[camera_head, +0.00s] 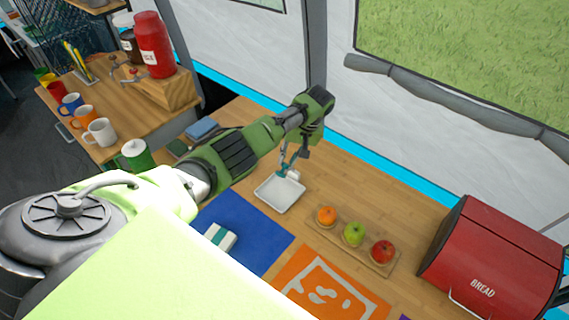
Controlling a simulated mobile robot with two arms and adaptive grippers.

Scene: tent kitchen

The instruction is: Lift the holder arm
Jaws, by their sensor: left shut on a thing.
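A white square holder (280,195), shaped like a shallow tray, sits on the wooden counter near the middle of the head view. A small teal and white part, seemingly the holder arm (293,175), shows at its back edge, partly hidden by my fingers. My left gripper (286,167) comes down from the green arm above and is shut on this part. How far the holder arm is tilted is too small to tell. My right gripper is not in view.
A blue mat (255,222) with a white and green block (220,237) lies in front. A wooden board (347,246) with an orange and two apples is to the right, near a red bread box (490,258). Mugs (100,131) and a red dispenser (152,45) stand at left.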

